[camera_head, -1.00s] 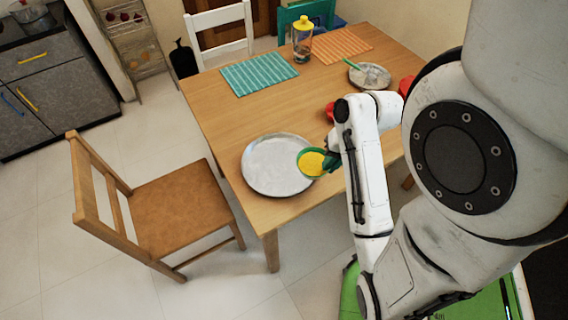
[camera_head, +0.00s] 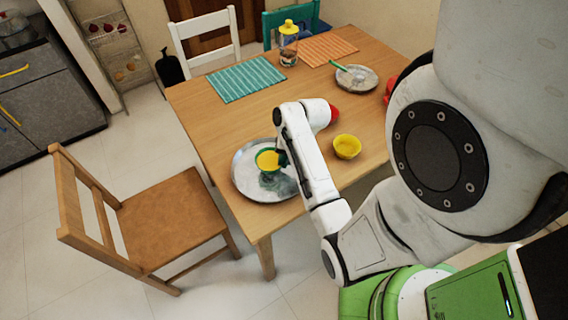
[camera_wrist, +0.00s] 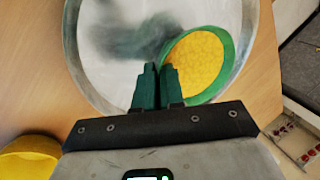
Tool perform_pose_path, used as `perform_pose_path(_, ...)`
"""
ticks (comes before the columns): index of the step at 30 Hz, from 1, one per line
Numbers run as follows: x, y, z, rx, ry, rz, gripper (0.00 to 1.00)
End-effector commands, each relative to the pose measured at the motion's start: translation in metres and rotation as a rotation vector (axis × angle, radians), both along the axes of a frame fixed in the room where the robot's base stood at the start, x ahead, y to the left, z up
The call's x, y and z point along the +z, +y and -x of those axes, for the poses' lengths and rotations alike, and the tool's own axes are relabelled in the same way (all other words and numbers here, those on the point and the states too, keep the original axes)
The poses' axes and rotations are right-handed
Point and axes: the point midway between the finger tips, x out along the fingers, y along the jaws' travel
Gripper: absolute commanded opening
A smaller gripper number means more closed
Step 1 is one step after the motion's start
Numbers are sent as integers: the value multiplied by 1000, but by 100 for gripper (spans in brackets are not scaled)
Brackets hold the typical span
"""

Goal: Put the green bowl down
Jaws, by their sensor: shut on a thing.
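The green bowl (camera_head: 268,161) has a yellow inside and is over the grey metal tray (camera_head: 243,187) on the wooden table. In the wrist view the green bowl (camera_wrist: 197,65) shows its yellow inside and green rim. My gripper (camera_wrist: 158,70) is shut on the rim of the bowl. In the head view my gripper (camera_head: 282,157) is at the bowl's right side. A dark, blurred reflection or shadow shows on the tray (camera_wrist: 76,60) beside the bowl. I cannot tell whether the bowl touches the tray.
A yellow bowl (camera_head: 347,146) stands on the table to the right. A round plate (camera_head: 357,80) with a green-handled utensil, a jar (camera_head: 289,46) and two placemats lie farther back. A wooden chair (camera_head: 170,215) stands left.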

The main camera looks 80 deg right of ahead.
Motion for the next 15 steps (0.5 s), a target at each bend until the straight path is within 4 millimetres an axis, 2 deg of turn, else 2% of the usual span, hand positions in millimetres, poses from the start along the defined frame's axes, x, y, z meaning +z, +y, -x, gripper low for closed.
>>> perform_pose_path(5, -19, 1, 1, -1, 2, -2, 0)
perform_pose_path(15, -21, 1, 1, 1, 1, -2, 0)
